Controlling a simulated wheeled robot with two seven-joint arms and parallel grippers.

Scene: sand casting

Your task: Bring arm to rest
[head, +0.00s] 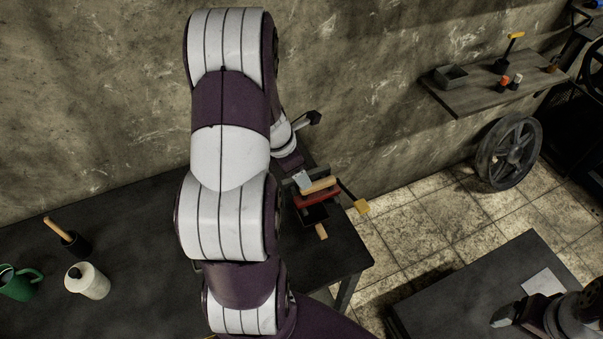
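My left arm rises through the middle of the head view and bends down behind itself. Its wrist shows beyond the arm, above the back right of the dark workbench (130,215). The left gripper's fingers are mostly hidden there, so I cannot tell whether they are open or shut. Just below the wrist a red tool holder (318,199) with wooden-handled tools stands on the bench. I cannot tell if the gripper touches it. My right gripper (503,316) is at the bottom right, over a second dark table (455,290). Its finger opening is not clear.
A green watering can (20,284), a cream bottle (88,281) and a dark pot with a wooden handle (74,243) stand on the bench at left. A wall shelf (480,98) with small items and a wheel (508,152) are at right. Tiled floor (420,225) separates the tables.

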